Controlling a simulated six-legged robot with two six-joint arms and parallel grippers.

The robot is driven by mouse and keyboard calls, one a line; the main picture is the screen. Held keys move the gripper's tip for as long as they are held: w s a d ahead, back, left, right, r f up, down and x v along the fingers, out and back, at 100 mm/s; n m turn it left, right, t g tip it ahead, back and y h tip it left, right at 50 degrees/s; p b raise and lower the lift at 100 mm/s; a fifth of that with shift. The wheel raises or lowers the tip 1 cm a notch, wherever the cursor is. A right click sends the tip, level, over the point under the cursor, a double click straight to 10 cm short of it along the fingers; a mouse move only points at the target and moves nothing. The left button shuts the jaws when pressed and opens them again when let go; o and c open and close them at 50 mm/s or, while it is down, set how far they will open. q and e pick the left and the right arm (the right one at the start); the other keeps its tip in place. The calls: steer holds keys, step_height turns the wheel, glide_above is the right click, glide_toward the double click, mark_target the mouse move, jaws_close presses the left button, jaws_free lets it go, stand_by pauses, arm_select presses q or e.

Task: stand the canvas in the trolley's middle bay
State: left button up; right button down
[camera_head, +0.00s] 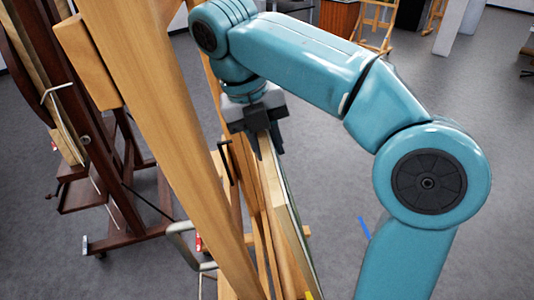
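The canvas (288,218) is seen almost edge-on, a thin panel with a pale wooden edge, standing steeply among light wooden bars below my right gripper. My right gripper (265,146) points down with a finger on each side of the canvas's upper end and looks shut on it. The lower end of the canvas runs towards the bottom of the picture, and what it rests on is hidden. My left gripper is out of view. I cannot make out the trolley or its middle bay for certain.
A thick light wooden beam (150,110) slants close by on the left. A dark wooden easel (92,150) stands further left. Bent grey metal tubing (183,240) is at lower centre. Grey floor (340,170) is open behind and right, with a blue mark (364,228).

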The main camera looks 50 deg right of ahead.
stand_by(0.3)
steer(key=s+d, duration=1.1)
steer(key=d, duration=0.2)
steer(key=shift+s, duration=0.35)
stand_by(0.6)
stand_by(0.4)
steer(key=shift+a, duration=0.15)
